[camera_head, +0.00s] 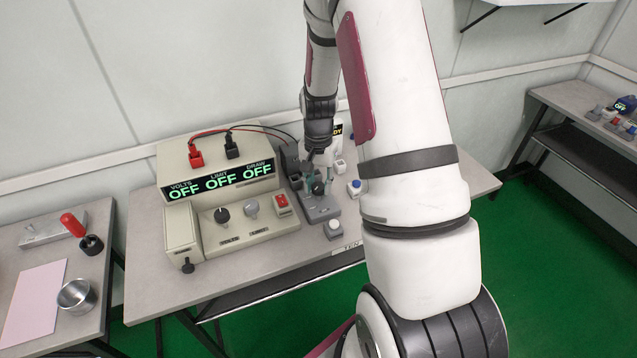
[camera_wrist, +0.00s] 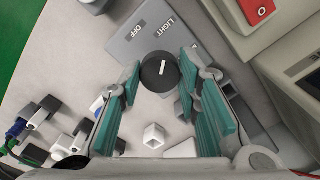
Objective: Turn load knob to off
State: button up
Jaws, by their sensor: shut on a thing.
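The load knob (camera_wrist: 158,72) is a round black knob with a short white line, on a grey plate (camera_wrist: 126,48) in the wrist view. The plate carries the words OFF, up and left of the knob, and LIGHT, up and right. The white line points roughly up the picture, between the two words. My gripper (camera_wrist: 160,78) is shut on the knob, one teal-padded finger on each side. In the head view my gripper (camera_head: 318,172) is pointed down at the grey tester (camera_head: 322,210); the knob (camera_head: 318,187) is partly hidden there.
Left of the tester stands a beige supply (camera_head: 240,228) with screens reading OFF, knobs and a red switch (camera_head: 282,203). Small blocks with white and blue tops (camera_head: 354,187) lie close on the right. A side table on the left holds a metal cup (camera_head: 76,296).

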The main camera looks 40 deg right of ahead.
aim_at(319, 186)
jog(key=n+p, duration=0.1)
jog(key=n, duration=0.5)
jog(key=n+p, duration=0.1)
jog(key=n, duration=0.3)
jog(key=shift+n, duration=0.4)
dwell(0.4)
jog(key=o, duration=1.1)
jog(key=shift+o, duration=0.2)
notch_tip(319, 186, up, 12)
